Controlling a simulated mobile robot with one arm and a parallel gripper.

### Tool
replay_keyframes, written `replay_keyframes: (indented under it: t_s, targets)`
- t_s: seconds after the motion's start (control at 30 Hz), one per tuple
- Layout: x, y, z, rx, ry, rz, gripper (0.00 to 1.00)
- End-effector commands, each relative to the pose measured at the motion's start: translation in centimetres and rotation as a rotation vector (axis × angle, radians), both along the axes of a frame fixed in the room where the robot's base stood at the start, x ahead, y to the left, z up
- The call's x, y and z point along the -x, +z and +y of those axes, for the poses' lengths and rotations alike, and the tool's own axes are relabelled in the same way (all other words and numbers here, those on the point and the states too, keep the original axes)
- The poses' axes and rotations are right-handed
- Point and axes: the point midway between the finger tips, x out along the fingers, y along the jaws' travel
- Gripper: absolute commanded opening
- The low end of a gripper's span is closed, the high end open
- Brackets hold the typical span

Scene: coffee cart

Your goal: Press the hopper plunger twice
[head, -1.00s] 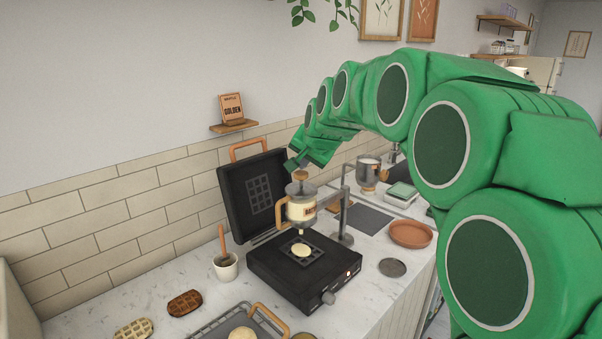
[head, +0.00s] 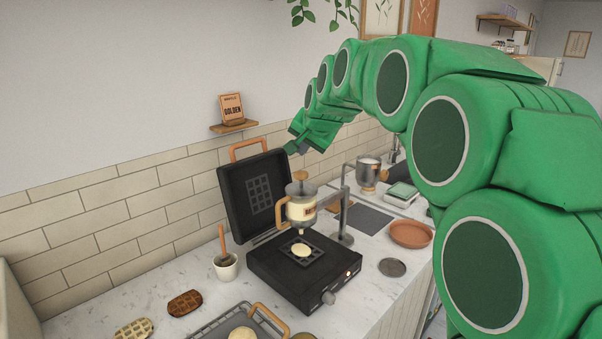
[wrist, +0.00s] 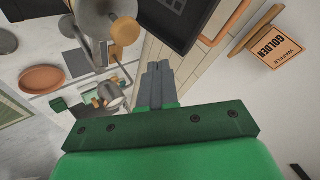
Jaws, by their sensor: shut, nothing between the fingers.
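The batter hopper (head: 301,208) hangs on a metal stand over the open waffle iron (head: 285,275), with pale batter (head: 301,250) on the iron's lower plate. The hopper's plunger knob (head: 300,175) is a wooden ball on top; its rod shows above the lid. In the wrist view the knob (wrist: 126,30) is left of my fingers, with the hopper (wrist: 97,20) beyond it. My gripper (head: 291,148) is shut and empty, above and slightly left of the knob, with a gap between them. The wrist view also shows its closed fingers (wrist: 158,68).
The iron's raised lid (head: 255,195) stands behind the hopper on the left. A cup with a wooden-handled tool (head: 226,267) and waffles (head: 185,303) are at left. A metal pitcher (head: 368,172) and terracotta dish (head: 410,234) are at right.

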Motion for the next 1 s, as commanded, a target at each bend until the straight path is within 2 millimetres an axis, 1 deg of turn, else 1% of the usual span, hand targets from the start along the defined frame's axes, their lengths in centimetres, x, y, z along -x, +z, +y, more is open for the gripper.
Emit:
replay_keyframes:
  t_s: [0.2,0.33,1.0]
  targets:
    - [0.0,1.5,0.0,0.001,0.0,0.003,0.0]
    - [0.0,2.1,0.0,0.0,0.0,0.001,0.0]
    - [0.0,2.1,0.0,0.001,0.001,0.003,0.0]
